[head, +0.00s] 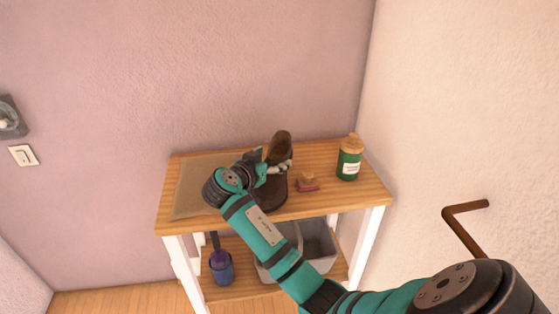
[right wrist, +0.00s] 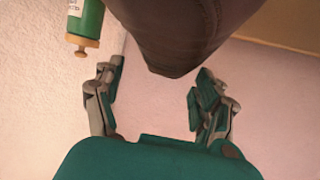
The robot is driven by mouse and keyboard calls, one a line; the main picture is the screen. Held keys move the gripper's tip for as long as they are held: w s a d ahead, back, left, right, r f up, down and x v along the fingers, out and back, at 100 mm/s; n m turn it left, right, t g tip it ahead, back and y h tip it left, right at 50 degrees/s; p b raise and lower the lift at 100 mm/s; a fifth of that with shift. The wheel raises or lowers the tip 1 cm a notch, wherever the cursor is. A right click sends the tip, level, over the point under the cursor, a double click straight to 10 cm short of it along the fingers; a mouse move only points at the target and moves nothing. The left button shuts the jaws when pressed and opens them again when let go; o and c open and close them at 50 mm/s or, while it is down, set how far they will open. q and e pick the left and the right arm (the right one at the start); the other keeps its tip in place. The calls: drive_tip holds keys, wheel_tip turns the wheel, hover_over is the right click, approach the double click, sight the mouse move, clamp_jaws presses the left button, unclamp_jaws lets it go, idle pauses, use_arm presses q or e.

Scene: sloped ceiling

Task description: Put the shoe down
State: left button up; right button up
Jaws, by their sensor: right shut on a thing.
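The brown shoe (head: 281,147) is at the middle of the small wooden table (head: 325,203), one end pointing to the wall. It also fills the upper middle of the right wrist view (right wrist: 180,35). My right gripper (head: 276,170) reaches over it from the front and is shut on it, partly hiding its middle. The fingers also show in the right wrist view (right wrist: 158,92), on either side of the shoe's near end. I cannot tell whether the shoe touches the tabletop. A flat tan mat (head: 190,190) lies on the table's left part. My left gripper is out of view.
A green bottle with a tan cap (head: 349,160) stands at the table's right. A small red and wooden brush-like thing (head: 308,184) lies between it and the shoe. A bronze handle (head: 463,222) is at the right.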

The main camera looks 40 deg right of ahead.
hover_over(279, 162)
drive_tip(key=s+a, duration=0.2)
drive_tip(key=shift+d+f, duration=0.15)
drive_tip(key=shift+f, duration=0.1)
wheel_tip(279, 162, down, 3)
drive_tip(key=shift+f+p, duration=0.15)
drive_tip(key=shift+p, duration=0.3)
drive_tip(key=shift+f, duration=0.15)
